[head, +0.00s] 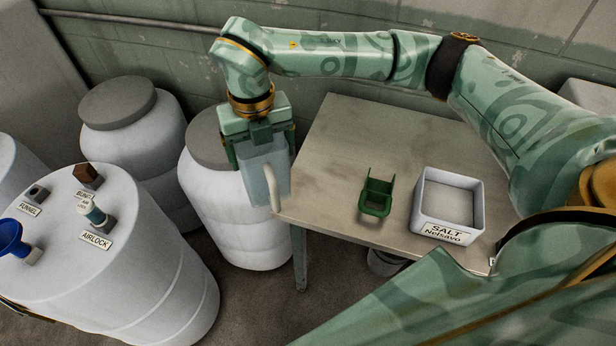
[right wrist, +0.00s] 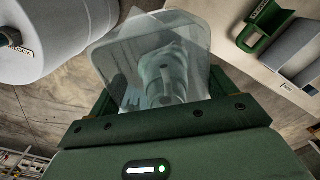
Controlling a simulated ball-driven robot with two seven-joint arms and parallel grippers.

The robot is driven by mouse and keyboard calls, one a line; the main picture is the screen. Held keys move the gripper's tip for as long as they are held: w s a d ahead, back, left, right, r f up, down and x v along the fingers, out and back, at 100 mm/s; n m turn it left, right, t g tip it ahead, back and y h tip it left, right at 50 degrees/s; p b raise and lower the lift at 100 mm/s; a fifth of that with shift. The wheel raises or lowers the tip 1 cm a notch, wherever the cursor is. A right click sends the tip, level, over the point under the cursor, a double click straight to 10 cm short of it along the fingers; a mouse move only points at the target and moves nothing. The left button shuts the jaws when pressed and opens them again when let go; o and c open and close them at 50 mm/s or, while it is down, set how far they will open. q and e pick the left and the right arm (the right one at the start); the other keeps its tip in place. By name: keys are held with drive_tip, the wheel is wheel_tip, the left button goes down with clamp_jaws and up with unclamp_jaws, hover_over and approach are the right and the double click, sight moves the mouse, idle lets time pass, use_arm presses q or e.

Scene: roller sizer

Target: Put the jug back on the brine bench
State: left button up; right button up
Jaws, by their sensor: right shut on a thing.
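My right gripper (head: 261,146) points down and is shut on the jug (head: 262,178), a translucent, pale box-like vessel with a whitish handle. The jug hangs at the left edge of the brine bench (head: 330,140), overlapping the bench corner in the head view. Its height over the bench top is hard to tell. In the right wrist view the clear jug (right wrist: 150,35) sits between the green fingers, with the bench at upper right. My left gripper is not in view.
A green scoop (head: 376,195) and a white bin labelled SALT (head: 448,232) stand on the bench's front right. Its left and back top is bare. White barrels (head: 225,190) stand left; the nearest barrel (head: 125,270) carries a blue funnel and an airlock.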

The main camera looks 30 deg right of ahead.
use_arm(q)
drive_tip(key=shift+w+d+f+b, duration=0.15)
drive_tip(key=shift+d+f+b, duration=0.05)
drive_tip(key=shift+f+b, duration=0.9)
use_arm(e)
drive_tip(key=w+d+f+m, duration=0.2)
drive_tip(key=d+f+m, duration=0.1)
drive_tip(key=d+f, duration=0.8)
drive_tip(key=shift+d+f, duration=0.3)
drive_tip(key=shift+d, duration=0.8)
drive_tip(key=shift+s, duration=0.1)
drive_tip(key=o, duration=1.9)
drive_tip(key=shift+f, duration=0.15)
use_arm(q)
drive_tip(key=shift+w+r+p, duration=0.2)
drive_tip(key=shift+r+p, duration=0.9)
drive_tip(key=shift+p, duration=0.05)
use_arm(e)
wheel_tip(320, 180, up, 12)
drive_tip(key=shift+r, duration=0.15)
